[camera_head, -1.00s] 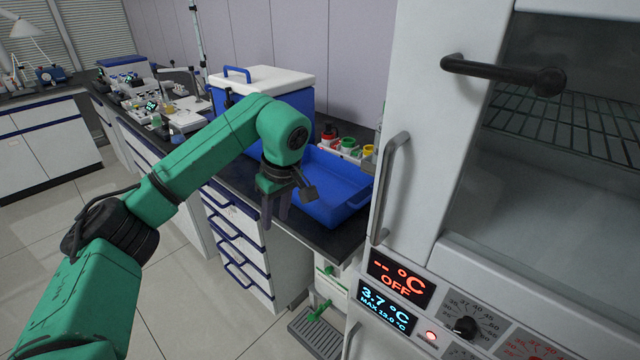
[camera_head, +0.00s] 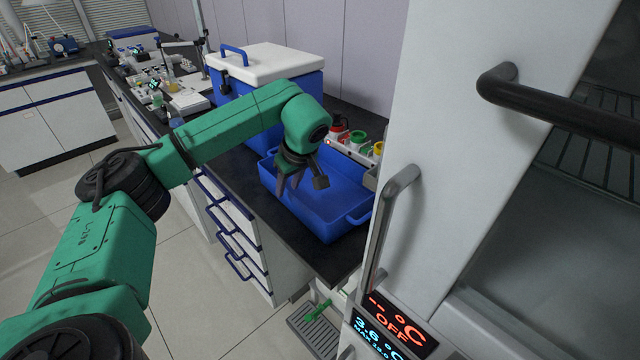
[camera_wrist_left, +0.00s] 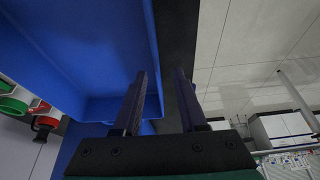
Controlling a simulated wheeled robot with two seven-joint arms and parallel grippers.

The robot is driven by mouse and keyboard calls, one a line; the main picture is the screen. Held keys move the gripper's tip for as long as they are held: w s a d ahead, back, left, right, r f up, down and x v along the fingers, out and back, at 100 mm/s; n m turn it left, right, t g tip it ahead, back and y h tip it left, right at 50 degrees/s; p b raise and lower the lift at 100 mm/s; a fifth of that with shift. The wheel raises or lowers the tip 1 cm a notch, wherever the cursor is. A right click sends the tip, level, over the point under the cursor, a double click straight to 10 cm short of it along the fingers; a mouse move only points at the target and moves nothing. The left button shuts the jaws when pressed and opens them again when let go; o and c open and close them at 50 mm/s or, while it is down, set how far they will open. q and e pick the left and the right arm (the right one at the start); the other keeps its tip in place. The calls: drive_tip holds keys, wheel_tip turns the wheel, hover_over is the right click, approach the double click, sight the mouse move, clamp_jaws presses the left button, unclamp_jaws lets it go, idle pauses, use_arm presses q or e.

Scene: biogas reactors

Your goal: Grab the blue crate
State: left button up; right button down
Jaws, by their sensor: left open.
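The blue crate (camera_head: 318,222) is a shallow open tray on the black counter, with a handle at its right end. No contents show in the visible part of it. My left gripper (camera_head: 288,184) is open and points down at the crate's near left side. In the left wrist view the crate's wall (camera_wrist_left: 151,40) runs up between the two open fingers (camera_wrist_left: 161,78). One finger overlaps the blue crate and the other overlaps the dark counter strip. I cannot tell whether either finger touches the crate. My right gripper is not in view.
A blue cooler box with a white lid (camera_head: 262,58) stands behind my left arm. Bottles with red, green and yellow caps (camera_head: 357,137) stand behind the crate. A large white appliance with a grey handle (camera_head: 393,215) closes off the right side. Drawers (camera_head: 238,240) lie below the counter.

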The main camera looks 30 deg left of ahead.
sight(284, 203)
use_arm(q)
drive_tip(key=p+x, duration=0.1)
drive_tip(key=x, duration=0.4)
drive_tip(key=shift+w+f, duration=0.2)
drive_tip(key=shift+f, duration=0.1)
drive_tip(key=shift+a+f, duration=0.2)
drive_tip(key=shift+f, duration=0.1)
drive_tip(key=shift+w+f, duration=0.1)
clamp_jaws()
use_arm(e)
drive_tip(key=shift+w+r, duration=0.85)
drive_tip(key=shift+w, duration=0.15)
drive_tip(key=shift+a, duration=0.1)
